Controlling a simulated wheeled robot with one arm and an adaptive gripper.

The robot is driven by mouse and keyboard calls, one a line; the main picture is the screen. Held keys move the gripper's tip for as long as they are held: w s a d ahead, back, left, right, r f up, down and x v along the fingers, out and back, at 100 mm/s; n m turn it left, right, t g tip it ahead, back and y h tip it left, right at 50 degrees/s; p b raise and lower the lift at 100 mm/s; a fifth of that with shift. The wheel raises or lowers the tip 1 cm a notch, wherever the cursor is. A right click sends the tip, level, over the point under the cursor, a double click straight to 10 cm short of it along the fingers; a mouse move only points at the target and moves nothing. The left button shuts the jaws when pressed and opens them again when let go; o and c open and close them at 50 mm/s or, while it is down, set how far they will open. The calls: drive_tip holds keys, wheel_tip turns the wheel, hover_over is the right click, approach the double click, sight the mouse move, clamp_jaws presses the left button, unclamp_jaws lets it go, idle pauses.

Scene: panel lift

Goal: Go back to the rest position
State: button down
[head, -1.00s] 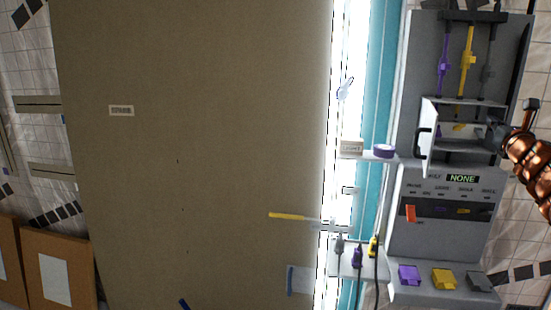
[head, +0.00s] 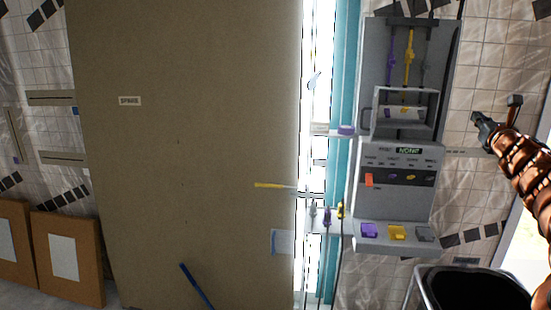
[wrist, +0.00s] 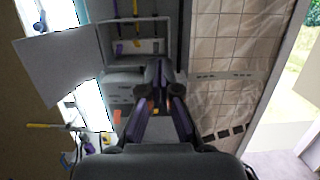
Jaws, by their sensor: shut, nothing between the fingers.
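My gripper (head: 482,119) is at the right in the head view, at the end of my copper-coloured arm. It is shut and empty, in front of the tiled wall, to the right of the grey tool station (head: 448,75) and apart from it. In the wrist view my gripper's dark fingers (wrist: 160,68) meet in front of the station. The station's small cabinet (head: 404,92) is open, with a yellow and a purple item inside. Its grey door (wrist: 60,62) stands swung out to the left in the wrist view.
A large brown panel (head: 190,150) fills the left and middle. A black bin (head: 425,285) stands below the station. Cardboard sheets (head: 68,285) lean at lower left. A yellow-handled tool (head: 270,185) sticks out across the panel's right edge. Tiled wall right of the station is clear.

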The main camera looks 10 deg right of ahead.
drive_tip(key=w+a+r+n+g+y, duration=0.1)
drive_tip(key=a+n+y, duration=0.6)
drive_tip(key=a, duration=0.9)
drive_tip(key=w+a+r+n+g+y, duration=0.15)
drive_tip(key=a+n+y, duration=0.5)
drive_tip(key=a, duration=0.95)
drive_tip(key=s+a+f+n+g+y, duration=0.1)
drive_tip(key=s+a+f+n+g, duration=0.2)
drive_tip(key=a, duration=0.4)
drive_tip(key=s+a+f+n+g, duration=0.2)
drive_tip(key=s+a+f+n, duration=0.15)
drive_tip(key=a+n, duration=0.3)
drive_tip(key=s+a+f+n+g+y, duration=0.1)
drive_tip(key=s+a+f+n+g, duration=0.2)
drive_tip(key=a, duration=0.4)
drive_tip(key=s+a+f+n+g+h, duration=0.2)
drive_tip(key=s+a+f+n+g, duration=0.15)
drive_tip(key=s+f, duration=0.55)
drive_tip(key=s+a+f+n+g+h, duration=0.2)
drive_tip(key=s+f+n, duration=0.3)
drive_tip(key=s+f, duration=0.4)
drive_tip(key=s+d+f+n+g+h, duration=0.2)
drive_tip(key=s+d+f, duration=0.3)
drive_tip(key=s, duration=0.5)
drive_tip(key=s+d+f+n+g+h, duration=0.3)
drive_tip(key=s+d+f, duration=0.2)
drive_tip(key=s, duration=0.5)
drive_tip(key=shift+s+d+f, duration=0.15)
drive_tip(key=shift+d+f, duration=0.05)
drive_tip(key=shift+d, duration=0.1)
